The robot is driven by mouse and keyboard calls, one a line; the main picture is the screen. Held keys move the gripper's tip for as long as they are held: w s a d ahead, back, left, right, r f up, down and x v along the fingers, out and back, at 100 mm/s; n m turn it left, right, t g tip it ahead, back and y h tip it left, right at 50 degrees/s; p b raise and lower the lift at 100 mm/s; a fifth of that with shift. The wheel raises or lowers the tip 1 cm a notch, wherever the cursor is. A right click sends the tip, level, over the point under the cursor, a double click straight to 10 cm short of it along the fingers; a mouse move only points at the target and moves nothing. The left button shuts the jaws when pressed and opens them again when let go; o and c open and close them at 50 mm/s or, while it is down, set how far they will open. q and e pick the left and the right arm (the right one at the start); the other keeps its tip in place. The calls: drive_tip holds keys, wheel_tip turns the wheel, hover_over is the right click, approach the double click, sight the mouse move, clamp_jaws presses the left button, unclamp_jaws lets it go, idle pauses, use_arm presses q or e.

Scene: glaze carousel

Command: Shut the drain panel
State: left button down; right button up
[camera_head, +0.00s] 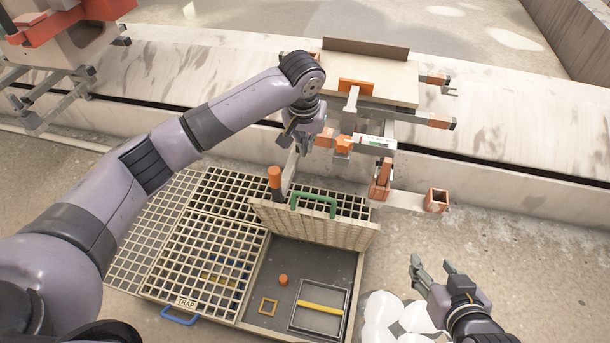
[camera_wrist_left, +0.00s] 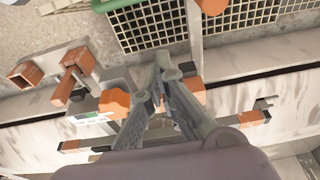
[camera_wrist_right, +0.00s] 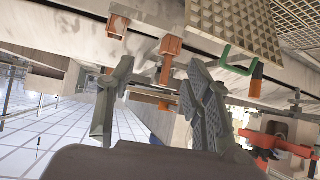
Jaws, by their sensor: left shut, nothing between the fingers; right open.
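A cream grid panel (camera_head: 318,231) with a green handle (camera_head: 313,197) stands tilted up at the back of an open compartment (camera_head: 275,250). Which panel is the drain panel I cannot read; a flat grid panel with a blue handle (camera_head: 180,318) is marked TRAP. My left gripper (camera_head: 290,148) is shut and empty, above and behind the raised panel; its fingertips (camera_wrist_left: 164,68) are close together. The green handle also shows in the left wrist view (camera_wrist_left: 118,4). My right gripper (camera_head: 432,268) is open and empty, right of the raised panel, which shows in the right wrist view (camera_wrist_right: 235,25).
An orange-topped post (camera_head: 274,178) stands by the panel. A bracketed fixture (camera_head: 375,142) and an orange square cup (camera_head: 436,201) are behind. White rounded objects (camera_head: 383,315) lie at the right.

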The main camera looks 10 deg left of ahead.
use_arm(q)
wheel_tip(320, 180, down, 11)
drive_tip(key=s+b, duration=0.1)
drive_tip(key=b, duration=0.3)
drive_tip(key=shift+s+b, duration=0.25)
drive_tip(key=shift+b, duration=0.1)
use_arm(e)
drive_tip(key=w+a+r+t+y, duration=0.1)
drive_tip(key=a+r+t+y, duration=0.1)
drive_tip(key=r+t, duration=0.4)
drive_tip(key=w+a+r+t+y, duration=0.1)
drive_tip(key=r+t, duration=0.6)
drive_tip(key=r, duration=0.7)
drive_tip(key=shift+w+a+r+n+y, duration=0.15)
drive_tip(key=shift+w+a+n+y, duration=0.2)
drive_tip(key=shift+w+y, duration=0.3)
